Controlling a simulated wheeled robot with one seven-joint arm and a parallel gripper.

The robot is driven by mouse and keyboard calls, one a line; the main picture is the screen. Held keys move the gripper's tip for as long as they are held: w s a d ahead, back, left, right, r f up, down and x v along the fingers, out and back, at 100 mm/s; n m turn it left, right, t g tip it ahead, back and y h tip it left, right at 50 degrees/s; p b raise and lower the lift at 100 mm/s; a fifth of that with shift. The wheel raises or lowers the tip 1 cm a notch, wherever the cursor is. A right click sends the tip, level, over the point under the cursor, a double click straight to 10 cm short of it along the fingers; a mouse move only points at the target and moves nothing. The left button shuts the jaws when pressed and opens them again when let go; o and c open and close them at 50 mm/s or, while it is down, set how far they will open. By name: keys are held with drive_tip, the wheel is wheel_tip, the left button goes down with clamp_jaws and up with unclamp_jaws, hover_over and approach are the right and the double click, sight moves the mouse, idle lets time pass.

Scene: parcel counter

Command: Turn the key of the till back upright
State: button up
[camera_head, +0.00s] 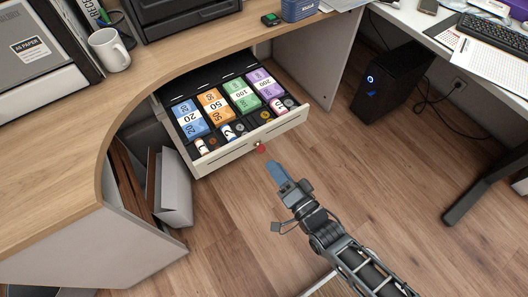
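The till drawer (247,140) is pulled out from under the curved counter. It holds banded notes in blue, orange, green and purple, with coins and rolls in front. A small key with a red head (261,149) is at the lock on the drawer's front face. It is too small to tell its exact angle. My gripper (275,168) has blue fingers and is just below and right of the key, apart from it in the picture. The fingers overlap in this view, so their opening is hidden.
The wooden counter (150,62) curves around the drawer and carries a white mug (109,50). A grey box (174,190) stands below at the left. A black computer tower (386,82) stands at the right. The floor around my arm is clear.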

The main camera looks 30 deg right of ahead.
sight(261, 148)
drive_tip(key=w, duration=0.6)
drive_tip(key=shift+w, duration=0.25)
drive_tip(key=shift+c, duration=0.4)
clamp_jaws()
